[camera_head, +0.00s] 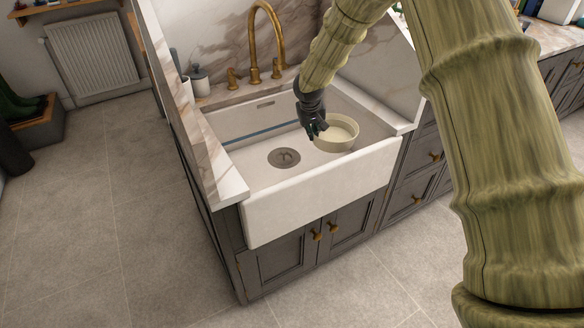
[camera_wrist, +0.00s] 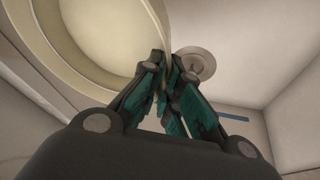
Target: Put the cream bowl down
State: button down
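The cream bowl (camera_head: 338,133) is upright over the right part of the white sink (camera_head: 318,196). My gripper (camera_head: 315,128) is at the bowl's left rim. In the wrist view, the fingers (camera_wrist: 165,88) close on the rim of the bowl (camera_wrist: 85,45), which fills the upper left. The fingers hide the pinched part of the rim. I cannot tell whether the bowl's underside touches the sink floor.
The round drain (camera_head: 284,158) lies left of the bowl; it also shows in the wrist view (camera_wrist: 195,63). A brass tap (camera_head: 254,45) stands behind the sink. Marble panels flank the sink. The sink floor around the drain is clear.

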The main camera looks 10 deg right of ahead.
jog(key=f, duration=0.5)
jog(key=f+b, duration=0.1)
jog(key=f, duration=0.5)
jog(key=f+b, duration=0.1)
jog(key=f, duration=0.5)
jog(key=shift+w+a+f, duration=0.1)
jog(key=shift+w+a, duration=0.05)
jog(key=shift+w, duration=0.1)
jog(key=c, duration=1.7)
grip_release()
jog(key=shift+o, duration=0.3)
jog(key=shift+s, duration=0.1)
jog(key=v, duration=1.2)
